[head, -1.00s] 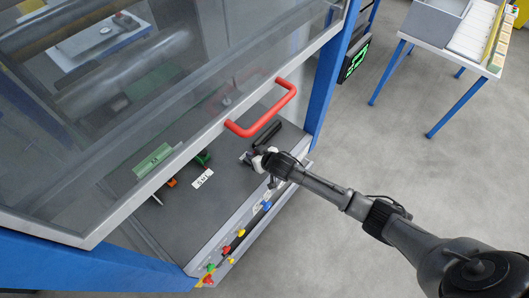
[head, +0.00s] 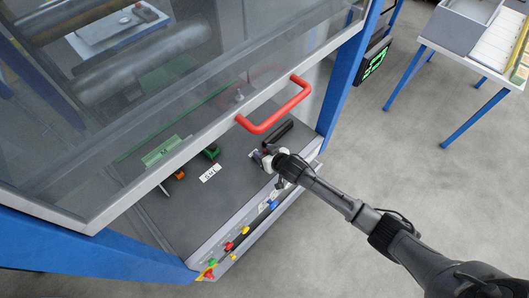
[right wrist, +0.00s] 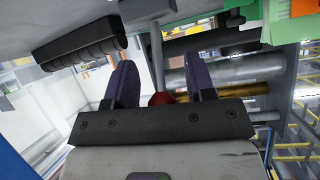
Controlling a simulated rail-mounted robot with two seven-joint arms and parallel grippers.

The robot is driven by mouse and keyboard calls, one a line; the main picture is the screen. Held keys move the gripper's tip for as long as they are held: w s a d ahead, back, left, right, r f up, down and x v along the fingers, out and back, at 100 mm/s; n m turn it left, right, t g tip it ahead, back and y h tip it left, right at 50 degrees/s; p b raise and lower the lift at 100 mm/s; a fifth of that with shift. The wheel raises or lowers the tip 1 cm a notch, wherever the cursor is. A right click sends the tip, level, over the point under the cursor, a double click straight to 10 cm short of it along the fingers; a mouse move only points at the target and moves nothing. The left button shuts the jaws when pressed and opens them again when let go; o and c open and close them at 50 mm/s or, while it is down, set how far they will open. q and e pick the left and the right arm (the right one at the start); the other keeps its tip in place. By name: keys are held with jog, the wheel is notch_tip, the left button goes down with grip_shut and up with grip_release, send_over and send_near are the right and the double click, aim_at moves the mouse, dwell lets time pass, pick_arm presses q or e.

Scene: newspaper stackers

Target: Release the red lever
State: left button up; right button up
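The red lever shows in the right wrist view as a grey rod with a red knob (right wrist: 160,98) at its end. The knob sits between the two fingers of my right gripper (right wrist: 163,88), with a visible gap on each side. These fingers look open around the knob. In the head view my right gripper (head: 268,158) is at the right end of the machine's dark panel, beside a black block; the lever is hidden there by the gripper. My left gripper is not in view.
A glass cover with a red handle (head: 275,108) hangs over the panel (head: 195,215). A black block (head: 277,135) is close to the right gripper. Coloured knobs (head: 228,245) line the front edge. A blue-legged table (head: 440,50) stands at upper right; the floor between is clear.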

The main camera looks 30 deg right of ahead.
jog(key=p+v, duration=0.2)
jog(key=v, duration=1.1)
jog(key=shift+s+r, duration=0.15)
jog(key=shift+s, duration=0.15)
jog(key=shift+d, duration=0.15)
